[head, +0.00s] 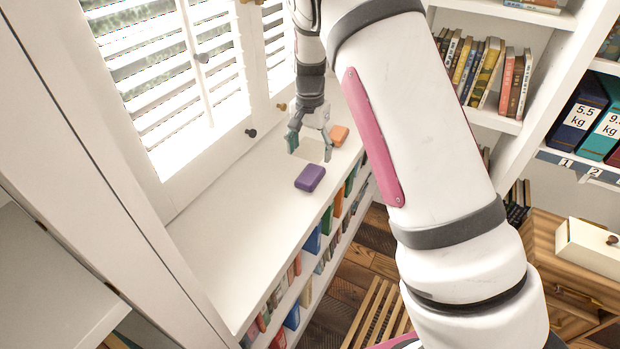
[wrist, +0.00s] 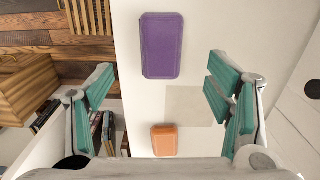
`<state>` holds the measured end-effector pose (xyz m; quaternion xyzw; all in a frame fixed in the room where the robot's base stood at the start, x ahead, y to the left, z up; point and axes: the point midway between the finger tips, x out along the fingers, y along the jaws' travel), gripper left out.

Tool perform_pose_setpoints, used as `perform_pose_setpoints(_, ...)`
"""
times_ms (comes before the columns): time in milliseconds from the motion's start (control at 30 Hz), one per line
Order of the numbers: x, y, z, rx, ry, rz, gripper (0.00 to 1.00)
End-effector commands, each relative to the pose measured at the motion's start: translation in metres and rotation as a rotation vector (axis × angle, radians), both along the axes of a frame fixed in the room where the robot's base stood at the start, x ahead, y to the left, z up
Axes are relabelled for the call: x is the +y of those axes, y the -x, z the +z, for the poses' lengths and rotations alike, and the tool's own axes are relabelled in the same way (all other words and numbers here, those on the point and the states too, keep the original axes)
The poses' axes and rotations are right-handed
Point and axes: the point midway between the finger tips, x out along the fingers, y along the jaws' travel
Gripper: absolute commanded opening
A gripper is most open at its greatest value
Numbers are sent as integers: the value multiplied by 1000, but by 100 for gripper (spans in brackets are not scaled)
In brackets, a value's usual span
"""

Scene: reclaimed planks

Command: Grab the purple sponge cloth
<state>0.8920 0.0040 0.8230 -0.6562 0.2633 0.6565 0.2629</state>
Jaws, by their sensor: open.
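The purple sponge cloth (head: 310,178) lies flat on the white top of a low bookcase under a shuttered window. In the wrist view the purple sponge cloth (wrist: 162,45) is at the upper middle, beyond the fingertips and between their lines. My gripper (head: 310,147) is open and empty above the shelf top, just behind the cloth in the head view. Its two green-padded fingers also show in the wrist view (wrist: 160,80), spread wide. Nothing touches the cloth.
An orange block (head: 339,135) lies on the same top; it also shows in the wrist view (wrist: 164,140). A pale square (wrist: 195,106) lies beside both. The white shelf top (head: 235,255) is clear toward the front. The shuttered window (head: 170,80) borders it on the left.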

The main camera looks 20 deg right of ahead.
Motion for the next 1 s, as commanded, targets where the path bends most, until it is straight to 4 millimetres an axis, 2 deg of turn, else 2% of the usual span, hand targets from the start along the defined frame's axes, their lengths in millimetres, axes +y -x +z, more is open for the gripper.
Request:
perform_pose_setpoints(100,0,0,-20,1,0,1,73)
perform_pose_setpoints(467,-1,-2,-43,1,0,1,73)
perform_pose_setpoints(733,-2,-6,-80,1,-1,1,73)
perform_pose_setpoints(1000,-2,-6,-84,-1,-1,1,73)
